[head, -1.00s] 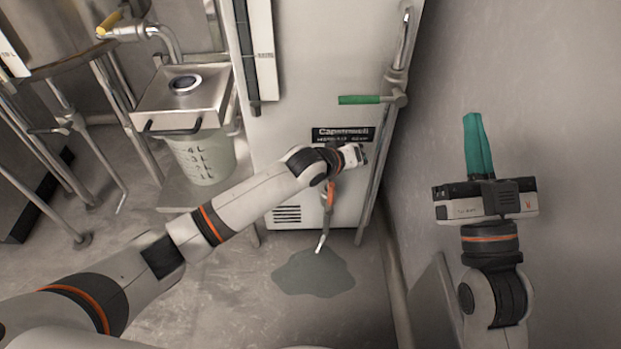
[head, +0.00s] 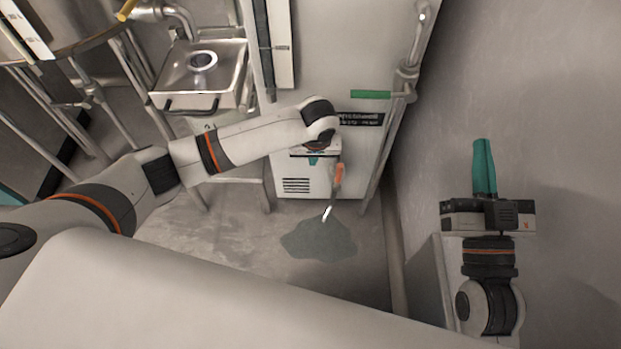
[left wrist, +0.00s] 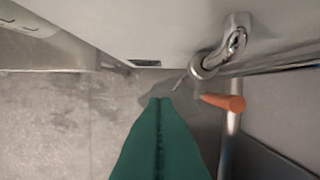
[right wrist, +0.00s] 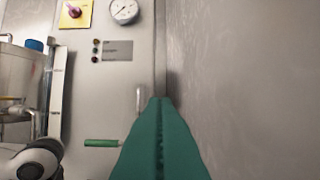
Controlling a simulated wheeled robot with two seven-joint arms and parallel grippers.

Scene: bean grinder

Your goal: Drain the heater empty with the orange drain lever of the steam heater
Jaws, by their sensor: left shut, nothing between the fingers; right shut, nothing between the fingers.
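The steam heater (head: 345,50) is a tall pale cabinet at the back. Its orange drain lever (head: 339,173) sits low on its front, and a pale spout tip or stream shows below it. In the left wrist view the orange lever (left wrist: 224,102) lies to the right of my teal fingers, beside a metal pipe elbow (left wrist: 220,55). My left gripper (head: 313,160) is shut and empty, just left of the lever, mostly hidden by its own wrist; contact is not visible. My right gripper (head: 484,165) is shut and empty, pointing up near the right wall.
A grey wet patch (head: 318,238) lies on the floor below the lever. A green-handled lever (head: 371,94) sits higher on the heater's right pipe. The right wall (head: 540,80) is close to my right arm.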

